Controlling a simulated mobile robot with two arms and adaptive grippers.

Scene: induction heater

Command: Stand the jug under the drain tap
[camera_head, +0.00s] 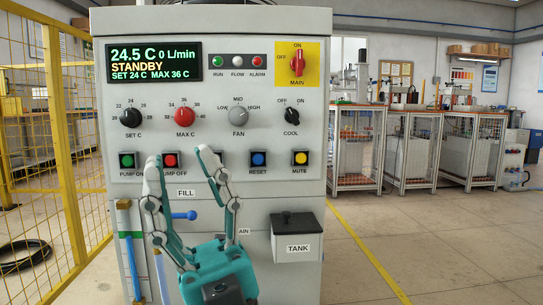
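My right gripper (180,157) stands in front of the machine (275,190), teal and grey. Its two fingers point up and are spread apart, with nothing visible between them. The fingertips overlap the button row near the red PUMP OFF button. The gripper covers part of a label ending in "AIN" (243,231); no drain tap can be made out there. A blue lever (185,215) shows between the fingers, below the FILL label (186,193). No jug is visible. My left gripper is out of view.
A grey TANK box (297,247) with a black lid juts from the front at right. A level gauge (127,250) is at left. A yellow mesh fence (50,130) stands close on the left. Open floor (430,255) with a yellow line lies right, before caged benches (356,150).

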